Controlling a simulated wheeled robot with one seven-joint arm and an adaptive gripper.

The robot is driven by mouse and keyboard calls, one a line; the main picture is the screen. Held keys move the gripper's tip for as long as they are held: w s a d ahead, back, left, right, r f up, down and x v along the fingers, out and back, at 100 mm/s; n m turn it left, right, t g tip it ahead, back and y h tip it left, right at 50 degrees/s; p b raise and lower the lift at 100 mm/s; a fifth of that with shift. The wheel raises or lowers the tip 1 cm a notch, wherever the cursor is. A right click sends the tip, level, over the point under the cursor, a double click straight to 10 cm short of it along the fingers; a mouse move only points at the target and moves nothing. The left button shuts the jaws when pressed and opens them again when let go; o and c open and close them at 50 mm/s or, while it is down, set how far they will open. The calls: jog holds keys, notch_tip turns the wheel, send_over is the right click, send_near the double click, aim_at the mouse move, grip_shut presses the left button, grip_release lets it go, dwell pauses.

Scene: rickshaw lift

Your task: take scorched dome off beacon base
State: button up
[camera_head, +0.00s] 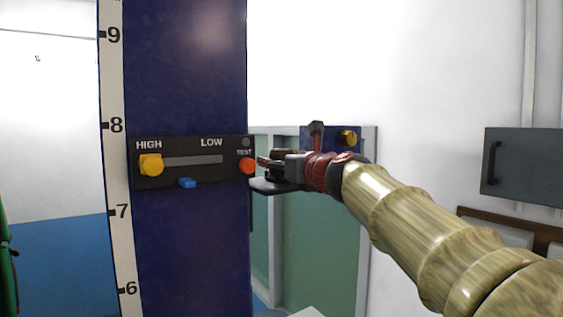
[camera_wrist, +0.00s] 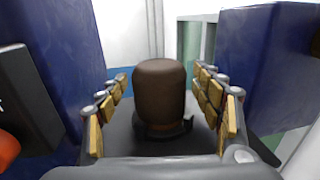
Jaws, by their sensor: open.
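The scorched dome (camera_wrist: 158,88) is a dark brown rounded cap, upright in the middle of the wrist view. A dark base (camera_wrist: 165,131) with a small tab at the right shows under it. My gripper (camera_wrist: 162,76) is open, with its tan-padded fingers on the left and right of the dome and a visible gap on each side. The dome is not clearly told apart there.
The blue column (camera_head: 190,70) carries a panel with a yellow slider knob (camera_head: 151,165), a blue tab (camera_head: 187,183) and a red TEST button (camera_head: 247,166) close to my gripper. A blue plate with a yellow knob (camera_head: 348,138) is behind. A grey cabinet (camera_head: 522,167) hangs at right.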

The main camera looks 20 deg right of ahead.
jog(key=shift+w, duration=0.2)
jog(key=shift+s, duration=0.3)
jog(key=shift+c, duration=1)
jog(key=shift+w, duration=0.2)
jog(key=shift+c, duration=1.4)
jog(key=shift+s, duration=0.15)
jog(key=c, duration=0.8)
